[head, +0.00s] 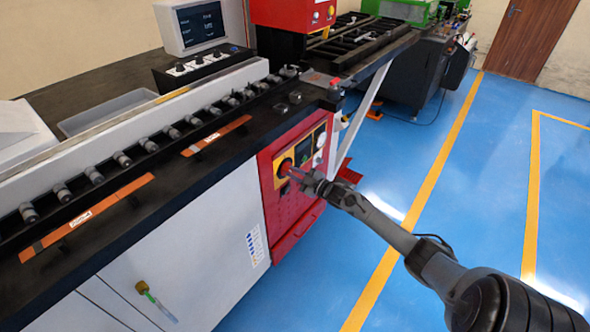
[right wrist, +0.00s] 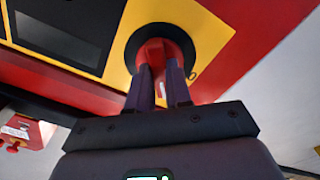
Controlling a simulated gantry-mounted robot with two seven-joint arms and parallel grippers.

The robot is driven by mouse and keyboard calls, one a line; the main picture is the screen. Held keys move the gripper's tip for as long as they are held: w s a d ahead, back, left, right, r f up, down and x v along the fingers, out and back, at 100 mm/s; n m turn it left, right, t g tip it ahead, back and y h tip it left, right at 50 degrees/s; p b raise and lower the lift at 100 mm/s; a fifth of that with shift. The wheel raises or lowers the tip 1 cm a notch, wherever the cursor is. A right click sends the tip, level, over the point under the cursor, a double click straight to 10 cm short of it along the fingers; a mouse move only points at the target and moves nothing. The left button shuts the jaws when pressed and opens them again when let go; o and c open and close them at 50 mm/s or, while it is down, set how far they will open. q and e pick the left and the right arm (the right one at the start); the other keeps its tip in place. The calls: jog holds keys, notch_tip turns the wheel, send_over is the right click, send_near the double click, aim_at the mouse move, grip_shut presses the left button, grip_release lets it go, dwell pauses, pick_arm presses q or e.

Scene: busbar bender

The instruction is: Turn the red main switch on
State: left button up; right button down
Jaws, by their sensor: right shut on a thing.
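The red main switch (right wrist: 155,52) is a red knob on a black round base, set on a yellow plate, in the right wrist view. In the head view the switch (head: 286,167) shows on the red control panel (head: 290,205) at the machine's front. My right gripper (head: 295,172) is at the switch, and in the right wrist view its two fingers (right wrist: 160,85) are shut on the red knob, one on each side. The fingertips hide part of the knob. My left gripper is not in view.
A dark display (right wrist: 60,35) sits beside the switch on the panel. The roller bench (head: 150,146) with orange-marked bars runs left of the panel. A white cabinet door (head: 190,250) is below it. Blue floor (head: 350,250) lies open to the right.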

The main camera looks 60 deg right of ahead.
jog(key=m+p, duration=0.2)
jog(key=m, duration=0.2)
jog(key=shift+m, duration=0.3)
jog(key=shift+m+p, duration=0.45)
jog(key=shift+m, duration=1.15)
jog(key=shift+f, duration=0.1)
jog(key=c, duration=1)
grip_release()
jog(key=shift+c, duration=0.2)
jog(key=shift+s, duration=0.1)
